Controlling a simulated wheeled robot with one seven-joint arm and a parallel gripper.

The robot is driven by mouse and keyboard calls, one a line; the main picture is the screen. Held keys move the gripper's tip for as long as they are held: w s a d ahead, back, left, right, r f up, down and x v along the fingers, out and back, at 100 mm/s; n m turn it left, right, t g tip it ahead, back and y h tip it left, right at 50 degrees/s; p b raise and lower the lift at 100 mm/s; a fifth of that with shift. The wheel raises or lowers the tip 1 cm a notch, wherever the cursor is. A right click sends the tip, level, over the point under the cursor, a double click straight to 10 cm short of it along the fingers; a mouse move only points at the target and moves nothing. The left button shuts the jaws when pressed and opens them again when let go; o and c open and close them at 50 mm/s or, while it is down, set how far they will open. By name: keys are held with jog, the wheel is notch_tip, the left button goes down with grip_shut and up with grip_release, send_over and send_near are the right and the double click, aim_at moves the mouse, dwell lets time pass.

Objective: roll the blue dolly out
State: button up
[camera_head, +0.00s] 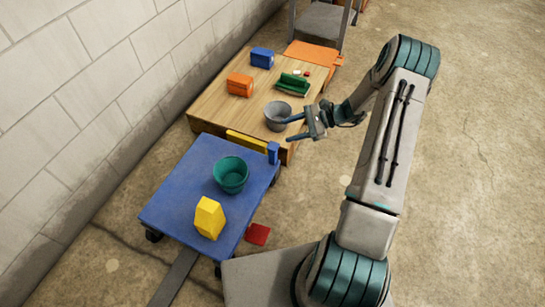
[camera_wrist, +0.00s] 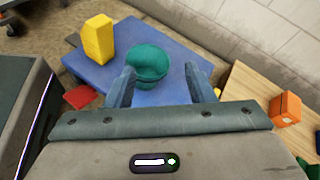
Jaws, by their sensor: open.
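The blue dolly (camera_head: 178,178) is a low flat platform on dark casters, left of centre in the head view, close along the block wall. A green bucket (camera_head: 231,175) and a yellow block (camera_head: 209,217) stand on it. A short blue post (camera_head: 273,152) rises at its corner by the wooden table. The dolly's top (camera_wrist: 187,50) also shows in the wrist view, with the bucket (camera_wrist: 150,62) and the yellow block (camera_wrist: 98,38). My gripper (camera_head: 288,129) is open and empty, above and right of the blue post, apart from the dolly. Its two fingers (camera_wrist: 160,80) show spread in the wrist view.
A wooden table (camera_head: 212,105) adjoins the dolly's far end, bearing blue and orange boxes, a green piece and a grey bucket (camera_head: 278,115). A yellow bar (camera_head: 247,143) lies between them. A red flat piece (camera_head: 257,234) and a dark strip (camera_head: 176,278) lie on the floor. Floor at right is clear.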

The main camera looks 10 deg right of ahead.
aim_at(273, 149)
jog(key=w+d+f+m+t+y+b, duration=0.1)
jog(key=d+f+m+t+b, duration=0.3)
jog(key=f, duration=0.8)
jog(key=w+d+f+m+t+b, duration=0.1)
jog(key=d+f+m+t+b, duration=0.3)
jog(key=f, duration=0.7)
jog(key=shift+m+t, duration=0.4)
jog(key=shift+m, duration=0.2)
jog(key=b+x, duration=0.1)
jog(key=x, duration=0.6)
jog(key=b+x, duration=0.1)
jog(key=x, duration=0.6)
jog(key=shift+a+b, duration=0.3)
jog(key=shift+a, duration=0.2)
grip_shut()
jog(key=shift+s, duration=0.1)
